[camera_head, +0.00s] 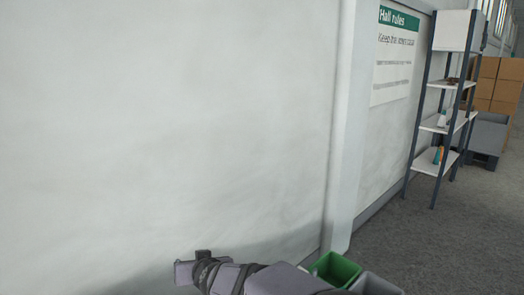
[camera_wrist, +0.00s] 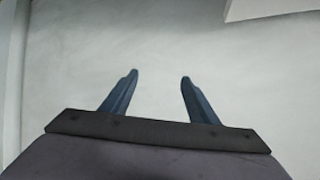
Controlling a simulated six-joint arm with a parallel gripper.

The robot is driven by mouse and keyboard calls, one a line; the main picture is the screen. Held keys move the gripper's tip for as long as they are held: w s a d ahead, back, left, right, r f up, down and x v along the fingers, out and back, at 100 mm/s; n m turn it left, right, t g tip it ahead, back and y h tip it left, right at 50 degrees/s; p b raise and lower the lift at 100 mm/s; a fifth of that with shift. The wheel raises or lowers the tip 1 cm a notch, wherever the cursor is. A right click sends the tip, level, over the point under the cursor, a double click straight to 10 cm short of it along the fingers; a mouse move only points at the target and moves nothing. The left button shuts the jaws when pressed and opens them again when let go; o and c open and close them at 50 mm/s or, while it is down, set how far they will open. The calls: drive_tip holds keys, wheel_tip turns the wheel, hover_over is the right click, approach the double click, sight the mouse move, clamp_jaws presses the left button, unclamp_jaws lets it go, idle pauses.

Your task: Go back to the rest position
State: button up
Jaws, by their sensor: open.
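My gripper (camera_wrist: 158,78) shows in the wrist view with its two blue fingers apart and nothing between them. Beyond the fingers is a pale, plain surface that looks like the wall. In the head view, part of my arm shows low in the picture, in front of the white wall (camera_head: 170,120). The gripper fingers cannot be made out there.
A green bin (camera_head: 336,268) and a grey bin (camera_head: 375,285) stand just right of my arm. A shelf rack (camera_head: 432,166) stands farther right along the wall, with stacked cardboard boxes (camera_head: 498,82) behind it. The grey floor (camera_head: 450,250) at right is clear.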

drive_tip(key=s+d+f+m+g+h+p, duration=0.1)
drive_tip(key=s+d+f+g+h, duration=0.1)
drive_tip(key=s+d, duration=0.7)
drive_tip(key=s+d+f+m+g+h+p, duration=0.1)
drive_tip(key=s+d+f+g+h, duration=0.1)
drive_tip(key=s+d, duration=0.8)
drive_tip(key=s+d+f+m+g+h+p, duration=0.1)
drive_tip(key=s+d+f+g, duration=0.3)
drive_tip(key=s+d, duration=0.6)
drive_tip(key=d+g, duration=0.1)
drive_tip(key=d, duration=0.5)
drive_tip(key=shift+f+m+g+h, duration=0.15)
drive_tip(key=shift+m+g+h, duration=0.25)
